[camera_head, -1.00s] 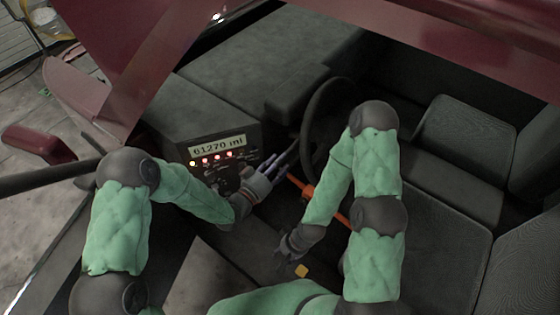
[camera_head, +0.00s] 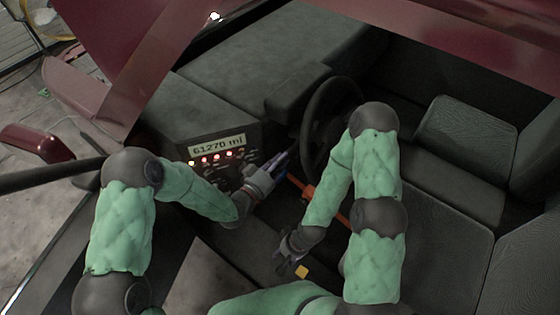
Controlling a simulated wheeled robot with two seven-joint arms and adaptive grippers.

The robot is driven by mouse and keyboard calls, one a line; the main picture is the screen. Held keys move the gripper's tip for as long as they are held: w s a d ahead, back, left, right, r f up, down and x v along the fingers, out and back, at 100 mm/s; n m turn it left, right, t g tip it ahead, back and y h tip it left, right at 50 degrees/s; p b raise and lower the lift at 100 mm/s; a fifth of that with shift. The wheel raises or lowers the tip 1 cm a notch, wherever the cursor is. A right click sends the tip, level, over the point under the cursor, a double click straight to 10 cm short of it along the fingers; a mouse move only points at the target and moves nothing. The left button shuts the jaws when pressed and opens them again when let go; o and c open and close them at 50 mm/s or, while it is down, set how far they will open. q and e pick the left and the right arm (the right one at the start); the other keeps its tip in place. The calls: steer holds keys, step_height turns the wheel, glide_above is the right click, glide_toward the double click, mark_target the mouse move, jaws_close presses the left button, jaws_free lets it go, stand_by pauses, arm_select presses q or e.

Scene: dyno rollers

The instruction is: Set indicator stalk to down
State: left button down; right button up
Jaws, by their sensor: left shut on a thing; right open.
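The indicator stalk (camera_head: 292,149) is a thin dark bar at the left side of the steering wheel (camera_head: 318,115), in front of the dashboard. My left gripper (camera_head: 279,163) is shut on the stalk near its lower left end, and its fingers hide part of it. The stalk's exact tilt is hard to read against the dark cabin. My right gripper (camera_head: 290,268) is open and empty, lower down in the middle, apart from the stalk and the wheel.
The instrument panel (camera_head: 217,146) with "61270 ml" and lit red lamps is left of my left gripper. An orange bar (camera_head: 301,186) runs diagonally between my grippers. A small yellow piece (camera_head: 302,271) lies by my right gripper. Dark seats (camera_head: 455,150) fill the right side.

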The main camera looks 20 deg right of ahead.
arm_select(q)
steer(key=shift+w+d+f+t+h+b, duration=0.1)
steer(key=shift+f+t+h+b, duration=0.65)
steer(key=shift+b, duration=1.65)
steer(key=shift+w+d+f+t+h+b, duration=0.15)
steer(key=shift+f+h+b, duration=0.2)
steer(key=shift+f+b, duration=1.45)
steer(key=shift+r+b, duration=0.55)
steer(key=shift+b, duration=0.5)
steer(key=c, duration=1.1)
jaws_free()
steer(key=v, duration=1.2)
steer(key=shift+f, duration=0.15)
